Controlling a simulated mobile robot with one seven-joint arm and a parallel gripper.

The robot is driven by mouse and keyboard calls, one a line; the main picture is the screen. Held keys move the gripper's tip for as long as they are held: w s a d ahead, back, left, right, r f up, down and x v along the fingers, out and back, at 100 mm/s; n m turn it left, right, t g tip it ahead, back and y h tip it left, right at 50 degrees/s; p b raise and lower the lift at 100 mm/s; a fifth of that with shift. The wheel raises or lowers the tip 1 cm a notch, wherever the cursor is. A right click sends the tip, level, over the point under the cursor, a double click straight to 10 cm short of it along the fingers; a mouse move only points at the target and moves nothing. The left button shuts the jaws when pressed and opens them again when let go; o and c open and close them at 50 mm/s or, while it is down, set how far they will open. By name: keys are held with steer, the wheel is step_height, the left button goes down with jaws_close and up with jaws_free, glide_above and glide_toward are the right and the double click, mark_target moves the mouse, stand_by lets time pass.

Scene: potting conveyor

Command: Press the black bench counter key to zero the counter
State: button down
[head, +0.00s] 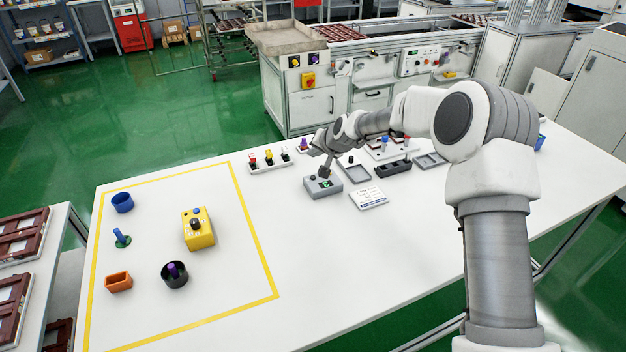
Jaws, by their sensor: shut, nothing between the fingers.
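My gripper (323,176) is shut and empty, pointing down over the back part of the counter. Its fingertips are at or just above the counter's top; I cannot tell whether they touch. The black key is not clearly visible; my gripper may be covering it.
A white label card (369,199) lies right of the counter, with a black holder (393,168) and grey trays behind it. A rack (271,165) with coloured pieces stands to the left. A yellow box (198,236) with a dark knob and several cups stand inside the yellow outline.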

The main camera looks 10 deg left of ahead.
steer(key=b, duration=0.2)
glide_above(314, 181)
step_height(314, 181, down, 4)
steer(key=shift+f, duration=0.25)
steer(key=shift+f+b, duration=0.65)
stand_by(1.1)
steer(key=shift+f+b, duration=0.45)
steer(key=shift+b, duration=0.1)
steer(key=shift+f+b, duration=0.4)
steer(key=shift+b, duration=0.05)
stand_by(0.5)
steer(key=shift+r, duration=0.1)
steer(key=shift+r+p, duration=0.3)
steer(key=shift+r, duration=0.45)
